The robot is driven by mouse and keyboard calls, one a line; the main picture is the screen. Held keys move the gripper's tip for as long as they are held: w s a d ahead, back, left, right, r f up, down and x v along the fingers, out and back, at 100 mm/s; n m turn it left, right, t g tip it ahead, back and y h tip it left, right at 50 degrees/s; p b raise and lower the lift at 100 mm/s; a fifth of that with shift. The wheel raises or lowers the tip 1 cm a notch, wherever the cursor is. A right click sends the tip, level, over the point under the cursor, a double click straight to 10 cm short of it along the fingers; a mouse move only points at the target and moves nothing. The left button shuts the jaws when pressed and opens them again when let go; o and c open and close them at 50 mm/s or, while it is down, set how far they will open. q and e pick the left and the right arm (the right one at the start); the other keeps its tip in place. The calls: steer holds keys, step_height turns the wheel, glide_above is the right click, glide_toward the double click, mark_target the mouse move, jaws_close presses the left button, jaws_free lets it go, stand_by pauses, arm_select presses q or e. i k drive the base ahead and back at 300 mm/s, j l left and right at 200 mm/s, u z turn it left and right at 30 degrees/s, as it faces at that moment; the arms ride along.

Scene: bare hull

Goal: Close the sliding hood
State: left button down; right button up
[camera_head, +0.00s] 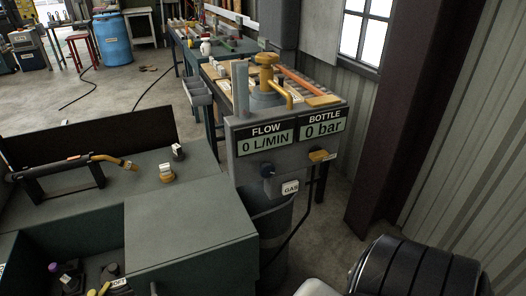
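A grey-green bench or cabinet (205,185) fills the lower left. A flat grey-green panel (185,222) lies on its top and may be the sliding hood, but I cannot tell for sure. To its left is an open recess (30,250) with small knobs and yellow parts inside. A dark upright panel (90,138) stands along the back of the bench.
A gas unit (265,150) reading 0 L/MIN and 0 bar stands right of the bench. A torch-like tool (110,160) rests on a bracket. A black ribbed object (425,268) is at lower right. Workbenches (215,45) and a blue barrel (113,40) stand behind. Open floor lies upper left.

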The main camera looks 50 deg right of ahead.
mark_target(198, 238)
steer(key=z, duration=0.85)
